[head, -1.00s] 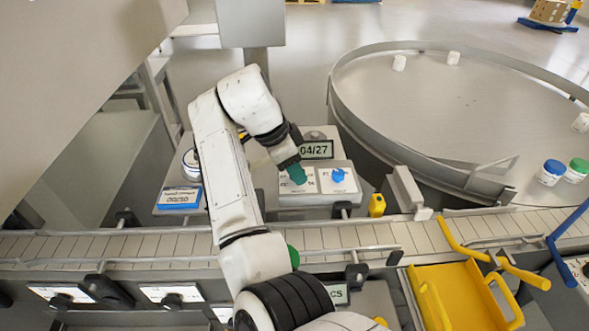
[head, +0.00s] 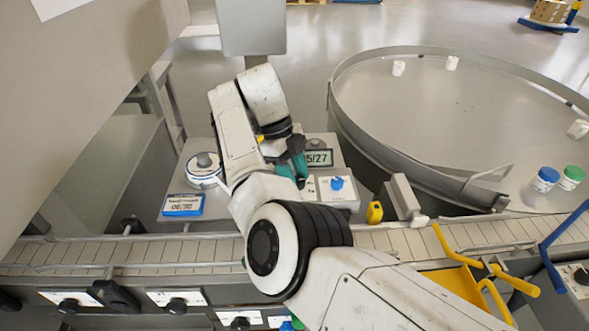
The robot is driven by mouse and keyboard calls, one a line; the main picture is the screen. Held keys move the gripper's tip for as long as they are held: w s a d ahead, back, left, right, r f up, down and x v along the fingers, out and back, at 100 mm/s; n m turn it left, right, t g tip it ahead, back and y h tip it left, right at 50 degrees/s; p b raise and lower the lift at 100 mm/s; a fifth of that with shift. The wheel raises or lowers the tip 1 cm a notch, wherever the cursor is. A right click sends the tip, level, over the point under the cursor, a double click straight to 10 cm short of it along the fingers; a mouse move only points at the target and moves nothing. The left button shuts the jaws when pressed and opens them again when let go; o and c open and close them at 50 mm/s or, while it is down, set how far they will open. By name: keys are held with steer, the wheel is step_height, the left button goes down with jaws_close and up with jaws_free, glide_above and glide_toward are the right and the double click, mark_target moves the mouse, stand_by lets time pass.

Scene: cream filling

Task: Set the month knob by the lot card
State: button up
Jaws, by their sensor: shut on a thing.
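My gripper (head: 299,165), with green fingers, points down at the left side of the control box (head: 352,203). It is shut on the month knob, which the fingers and arm hide. The display (head: 319,158) behind it reads "5/27", with its left end covered by my gripper. A blue knob (head: 337,183) on a white plate sits on the box, right of my gripper and clear of it. A blue-edged card (head: 183,204), probably the lot card, lies at the left on the grey stand; its small print is not legible to me.
A round white device with a blue ring (head: 203,172) stands behind the card. The conveyor (head: 150,251) runs across in front. A yellow block (head: 374,212) is right of the box. The round table (head: 455,115) at right carries several jars.

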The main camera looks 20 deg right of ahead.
steer(key=m+y, duration=0.1)
steer(key=m, duration=0.2)
steer(key=m+y+p, duration=0.1)
steer(key=m, duration=0.1)
steer(key=shift+w+d+m+g, duration=0.1)
steer(key=shift+d+m+g, duration=0.1)
steer(key=shift+m+g, duration=0.2)
stand_by(0.4)
steer(key=o, duration=1)
steer(key=shift+o, duration=0.2)
